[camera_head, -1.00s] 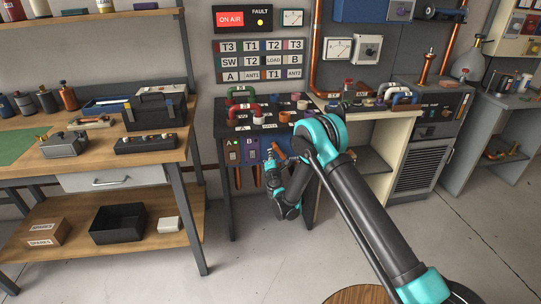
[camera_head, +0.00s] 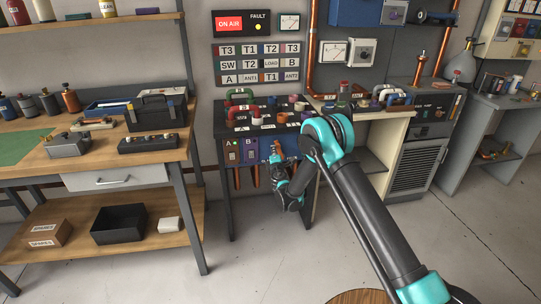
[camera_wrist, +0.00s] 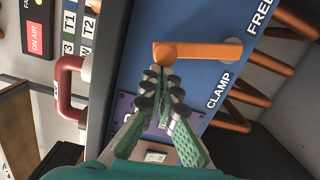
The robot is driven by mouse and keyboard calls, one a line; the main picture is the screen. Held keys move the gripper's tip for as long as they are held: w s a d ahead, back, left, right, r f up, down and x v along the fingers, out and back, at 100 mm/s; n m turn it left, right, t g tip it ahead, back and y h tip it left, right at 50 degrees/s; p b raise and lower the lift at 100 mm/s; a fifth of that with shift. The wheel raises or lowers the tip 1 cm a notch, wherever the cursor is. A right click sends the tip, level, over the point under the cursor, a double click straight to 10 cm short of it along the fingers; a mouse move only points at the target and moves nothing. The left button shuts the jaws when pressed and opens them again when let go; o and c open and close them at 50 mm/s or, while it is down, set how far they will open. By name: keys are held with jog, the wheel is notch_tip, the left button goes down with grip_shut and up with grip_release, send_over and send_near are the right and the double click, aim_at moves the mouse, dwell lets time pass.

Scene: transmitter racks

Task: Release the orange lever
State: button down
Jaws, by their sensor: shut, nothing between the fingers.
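The orange lever (camera_wrist: 200,51) is on a blue panel (camera_wrist: 140,40), between the printed words CLAMP and FREE. In the wrist view it lies nearly level across the picture, with its thick end at the left and a round grey mount at its right end. My gripper (camera_wrist: 161,75) is shut and empty, its fingertips just below the lever's thick left end. I cannot tell whether they touch it. In the head view my gripper (camera_head: 275,160) is in front of the blue panel, and the lever is small and partly hidden there.
A red handle (camera_wrist: 68,85) stands out left of the panel in the wrist view. Orange-brown pipes (camera_wrist: 270,70) run at the right. A wooden workbench (camera_head: 95,150) with a toolbox (camera_head: 155,108) stands left in the head view. Open floor lies before the rack.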

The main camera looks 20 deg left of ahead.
jog(key=d+m, duration=0.1)
jog(key=w+d+r+m, duration=0.1)
jog(key=m, duration=0.1)
jog(key=shift+w+d+r, duration=0.1)
jog(key=shift+w+d, duration=0.05)
jog(key=shift+w, duration=0.05)
jog(key=w+d+m, duration=0.3)
jog(key=d+m, duration=0.2)
jog(key=shift+g, duration=0.4)
jog(key=shift+w+d, duration=0.15)
